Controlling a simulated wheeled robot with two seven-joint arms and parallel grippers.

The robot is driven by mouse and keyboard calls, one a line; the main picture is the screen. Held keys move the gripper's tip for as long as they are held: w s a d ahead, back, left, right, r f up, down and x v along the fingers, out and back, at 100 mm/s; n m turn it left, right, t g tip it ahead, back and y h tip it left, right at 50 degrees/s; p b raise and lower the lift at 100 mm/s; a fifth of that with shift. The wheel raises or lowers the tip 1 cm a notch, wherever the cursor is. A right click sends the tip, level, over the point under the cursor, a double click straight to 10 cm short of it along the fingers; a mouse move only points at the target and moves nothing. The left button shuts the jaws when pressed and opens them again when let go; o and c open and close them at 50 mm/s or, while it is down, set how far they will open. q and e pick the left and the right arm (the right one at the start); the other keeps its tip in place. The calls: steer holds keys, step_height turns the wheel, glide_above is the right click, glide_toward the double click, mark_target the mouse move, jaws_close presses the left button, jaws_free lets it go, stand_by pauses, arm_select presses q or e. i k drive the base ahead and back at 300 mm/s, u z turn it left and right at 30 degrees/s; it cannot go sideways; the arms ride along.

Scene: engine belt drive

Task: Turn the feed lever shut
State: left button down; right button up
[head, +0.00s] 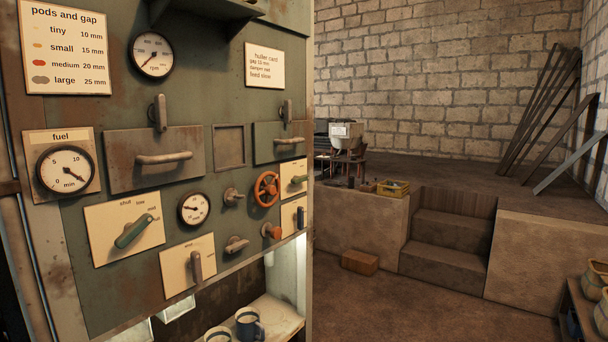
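A green-handled lever (135,232) sits on a cream plate (105,220) on the left of the green machine panel. The plate's small words seem to begin with "shut" at its top; the others are hard to read. The lever is tilted, with its upper end to the right, near the marks right of "shut". A second plate with a grey upright lever (196,266) is below right. No plate is readable as "feed". Neither of my grippers is in view.
Mugs (247,324) stand on a shelf below. Right of the machine are open floor (400,310), steps (447,243) and a raised platform.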

mark_target(296, 180)
steer(key=z, duration=0.75)
steer(key=i, duration=1.7)
steer(key=u, duration=1.3)
